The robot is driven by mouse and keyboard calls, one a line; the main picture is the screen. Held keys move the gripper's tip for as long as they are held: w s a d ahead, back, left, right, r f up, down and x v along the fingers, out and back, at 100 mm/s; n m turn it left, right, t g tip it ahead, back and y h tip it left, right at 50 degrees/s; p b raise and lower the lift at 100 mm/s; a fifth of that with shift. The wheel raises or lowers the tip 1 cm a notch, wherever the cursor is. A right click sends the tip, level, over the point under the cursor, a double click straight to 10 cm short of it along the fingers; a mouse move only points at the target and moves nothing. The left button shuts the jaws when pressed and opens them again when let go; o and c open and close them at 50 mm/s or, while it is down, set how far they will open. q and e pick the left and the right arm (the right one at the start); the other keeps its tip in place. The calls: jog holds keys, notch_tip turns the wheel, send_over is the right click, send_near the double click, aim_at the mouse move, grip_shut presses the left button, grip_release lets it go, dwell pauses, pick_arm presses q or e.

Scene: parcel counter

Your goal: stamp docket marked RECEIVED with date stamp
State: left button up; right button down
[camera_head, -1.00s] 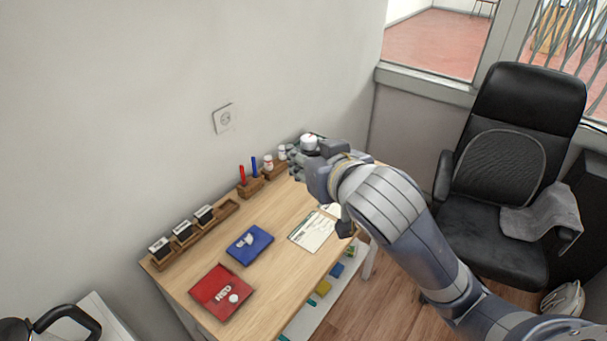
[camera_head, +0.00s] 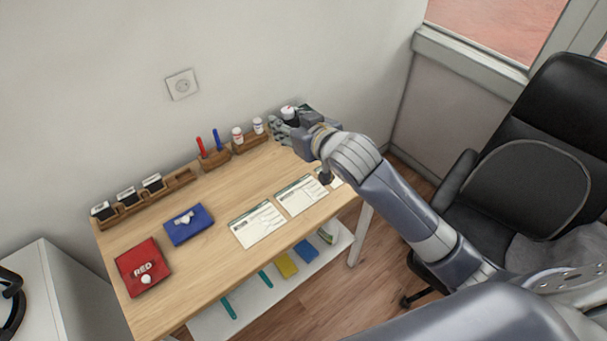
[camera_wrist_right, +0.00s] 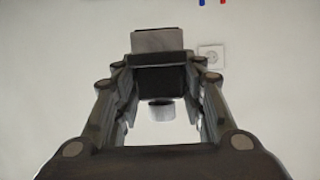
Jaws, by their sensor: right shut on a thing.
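My right gripper (camera_head: 283,130) is shut on a stamp with a white round knob (camera_head: 288,112), held at the table's back right corner. The right wrist view shows its dark body (camera_wrist_right: 162,80) between the fingers, with a pale block at one end and the white knob at the other. Two printed dockets, a left one (camera_head: 257,224) and a middle one (camera_head: 301,195), lie flat on the wooden table (camera_head: 185,265). A third docket (camera_head: 336,182) is partly hidden by my right arm. Their print is too small to read. My left gripper is not in view.
A red pad case (camera_head: 136,256) marked RED and a blue pad case (camera_head: 178,232) lie on the left. A wooden rack (camera_head: 178,181) with several black stamps, a pen holder (camera_head: 217,161) and two white-capped bottles (camera_head: 238,139) line the back. A black chair (camera_head: 515,180) stands right.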

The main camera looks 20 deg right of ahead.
notch_tip(320, 180, down, 12)
jog(key=n+y+p, duration=0.1)
jog(key=p, duration=0.1)
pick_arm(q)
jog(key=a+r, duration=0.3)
pick_arm(e)
send_over(300, 206)
notch_tip(300, 206, down, 8)
jog(key=shift+w+a+f+n+y+b, duration=0.1)
jog(key=shift+f+n+y+b, duration=0.1)
jog(key=shift+f+b, duration=0.25)
jog(key=shift+w+f+n+y+b, duration=0.1)
jog(key=shift+f+y+b, duration=0.1)
jog(key=shift+f+b, duration=0.15)
notch_tip(300, 206, down, 2)
jog(key=b, duration=0.2)
jog(key=shift+f+b, duration=0.2)
jog(key=shift+b, duration=0.1)
jog(key=shift+f, duration=0.4)
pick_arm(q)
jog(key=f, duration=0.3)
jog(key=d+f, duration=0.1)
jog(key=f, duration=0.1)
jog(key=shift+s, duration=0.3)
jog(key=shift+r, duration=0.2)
